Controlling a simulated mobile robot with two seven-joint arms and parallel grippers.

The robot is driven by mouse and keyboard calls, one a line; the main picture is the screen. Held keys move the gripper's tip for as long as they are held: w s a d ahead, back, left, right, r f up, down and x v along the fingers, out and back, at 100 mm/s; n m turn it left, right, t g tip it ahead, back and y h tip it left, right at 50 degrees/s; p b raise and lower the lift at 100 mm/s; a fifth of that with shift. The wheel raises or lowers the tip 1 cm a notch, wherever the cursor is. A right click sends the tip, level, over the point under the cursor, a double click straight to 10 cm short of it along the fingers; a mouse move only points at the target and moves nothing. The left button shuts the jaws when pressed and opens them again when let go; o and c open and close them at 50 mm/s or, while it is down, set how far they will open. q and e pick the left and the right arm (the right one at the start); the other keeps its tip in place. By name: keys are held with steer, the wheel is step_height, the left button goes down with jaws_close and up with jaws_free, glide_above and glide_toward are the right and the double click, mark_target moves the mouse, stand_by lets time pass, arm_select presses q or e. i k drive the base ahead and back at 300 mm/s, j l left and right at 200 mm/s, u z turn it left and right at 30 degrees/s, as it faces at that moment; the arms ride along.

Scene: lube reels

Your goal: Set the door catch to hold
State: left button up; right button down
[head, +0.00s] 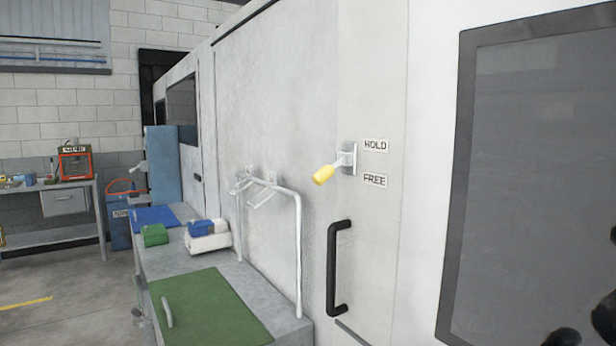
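The door catch is a small lever with a yellow grip (323,174) on a grey metal plate (349,158), fixed to the white panel at the middle right of the head view. The lever sticks out to the left and slightly down. The HOLD label (375,145) is to the right of the plate's upper part, and the FREE label (375,181) is lower. I cannot tell for sure which label the lever is set at. A black door handle (337,268) is below the catch. Neither gripper's fingers show, and nothing touches the lever.
A metal rail (296,235) stands left of the handle. A grey bench (190,254) holds a green mat (210,310), green and blue items and a white roll (208,243). A dark window (540,170) is at the right. Dark rounded parts, unclear, show at the lower right edge.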

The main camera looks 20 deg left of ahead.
mark_target(325, 175)
steer(key=l+u, duration=0.65)
steer(key=u, duration=0.3)
